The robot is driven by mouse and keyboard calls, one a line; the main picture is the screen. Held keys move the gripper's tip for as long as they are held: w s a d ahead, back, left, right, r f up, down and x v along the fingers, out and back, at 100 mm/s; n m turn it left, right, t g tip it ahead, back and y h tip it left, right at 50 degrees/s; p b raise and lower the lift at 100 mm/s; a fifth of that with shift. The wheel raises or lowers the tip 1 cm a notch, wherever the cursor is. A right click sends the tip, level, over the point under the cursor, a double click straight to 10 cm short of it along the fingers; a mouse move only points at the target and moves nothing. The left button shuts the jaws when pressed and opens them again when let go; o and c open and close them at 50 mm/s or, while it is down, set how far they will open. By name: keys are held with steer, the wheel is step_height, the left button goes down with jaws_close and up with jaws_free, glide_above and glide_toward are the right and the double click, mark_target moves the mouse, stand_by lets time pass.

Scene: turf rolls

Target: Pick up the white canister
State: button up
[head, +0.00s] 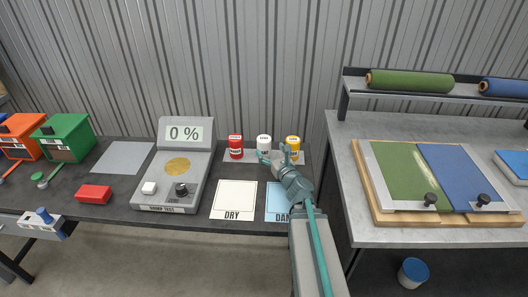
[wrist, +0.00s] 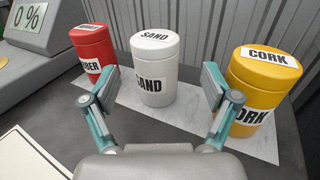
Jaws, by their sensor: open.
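The white canister (head: 264,143) stands upright at the back of the dark bench, between a red canister (head: 235,146) and a yellow canister (head: 293,145). In the wrist view the white canister (wrist: 154,68) is labelled SAND. The red canister (wrist: 95,50) is on its left and the yellow canister (wrist: 260,88), labelled CORK, is on its right. My gripper (head: 277,157) is open and empty, just in front of the white canister. In the wrist view its two fingers (wrist: 158,92) are spread to either side of the canister's lower front, and no contact shows. The right finger overlaps the yellow canister in that view.
The canisters stand on a light grey mat (wrist: 188,112), close to the corrugated wall. A grey damp tester (head: 178,170) reading 0 % stands to the left. A DRY card (head: 234,200) and a blue card (head: 276,203) lie at the front. A higher table (head: 400,236) is on the right.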

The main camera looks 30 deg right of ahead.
mark_target(267, 147)
steer(key=w+p, duration=0.1)
steer(key=w, duration=0.4)
steer(key=shift+w+a, duration=0.1)
steer(key=c, duration=1.5)
